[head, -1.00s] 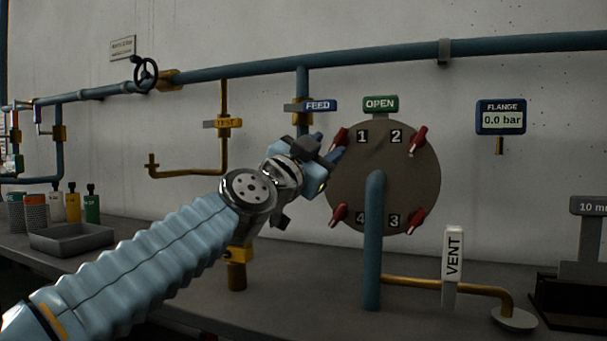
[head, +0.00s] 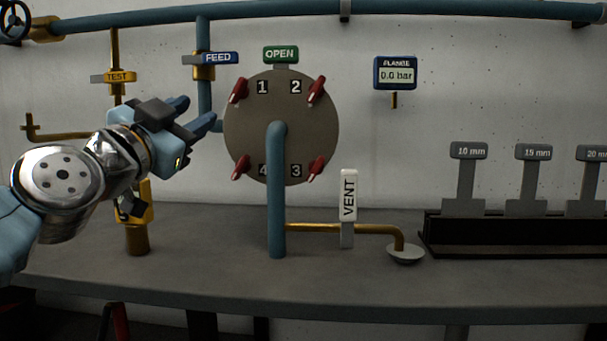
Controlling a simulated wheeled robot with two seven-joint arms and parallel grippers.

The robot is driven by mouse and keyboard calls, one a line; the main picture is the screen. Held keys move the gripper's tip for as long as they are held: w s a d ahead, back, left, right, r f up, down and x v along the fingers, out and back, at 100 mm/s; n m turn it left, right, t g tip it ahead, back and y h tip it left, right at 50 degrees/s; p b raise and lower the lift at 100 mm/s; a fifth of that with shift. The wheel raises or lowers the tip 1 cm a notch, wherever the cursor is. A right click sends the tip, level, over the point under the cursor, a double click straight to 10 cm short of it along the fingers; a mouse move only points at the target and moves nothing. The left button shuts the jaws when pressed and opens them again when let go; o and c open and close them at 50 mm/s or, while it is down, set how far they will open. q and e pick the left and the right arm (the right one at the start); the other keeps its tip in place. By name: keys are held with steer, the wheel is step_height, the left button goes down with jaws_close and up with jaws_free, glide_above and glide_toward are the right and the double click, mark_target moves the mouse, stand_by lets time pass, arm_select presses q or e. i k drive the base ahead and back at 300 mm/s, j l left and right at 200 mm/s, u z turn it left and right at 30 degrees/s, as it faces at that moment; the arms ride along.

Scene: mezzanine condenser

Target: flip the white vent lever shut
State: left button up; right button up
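The white vent lever (head: 348,208) stands upright on a thin brass pipe (head: 315,228), right of the round flange (head: 257,145). Its label reads VENT. The brass pipe runs from the blue vertical pipe (head: 277,200) to a small round drain cup (head: 405,254) on the bench. My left gripper (head: 197,113) is left of the flange, well up and left of the lever, with its two blue fingers apart and nothing between them. My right gripper is not in view.
The flange carries several red clamps and an OPEN sign (head: 281,54). A dark rack (head: 460,240) with grey size tags stands at the right. The bench (head: 340,280) in front of the lever is clear.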

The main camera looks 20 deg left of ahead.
mark_target(348, 177)
steer(key=k, duration=1)
